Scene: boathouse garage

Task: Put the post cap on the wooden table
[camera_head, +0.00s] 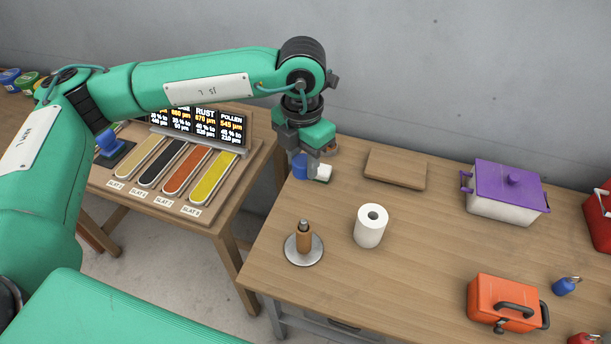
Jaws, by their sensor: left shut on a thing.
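My left gripper (307,168) points down over the far left part of the wooden table (420,240). It is shut on a small blue piece (300,167), which looks like the post cap. The fingers hide part of this piece, and I cannot tell whether it touches the tabletop. A small white and green block (323,173) is right beside the fingertips. My right gripper is not in view.
A brown post on a round metal base (303,245), a white paper roll (370,226), a wooden board (396,169), a purple-lidded box (505,190) and an orange case (503,302) stand on the table. The table's middle is clear. A side bench with coloured slats (187,172) is left.

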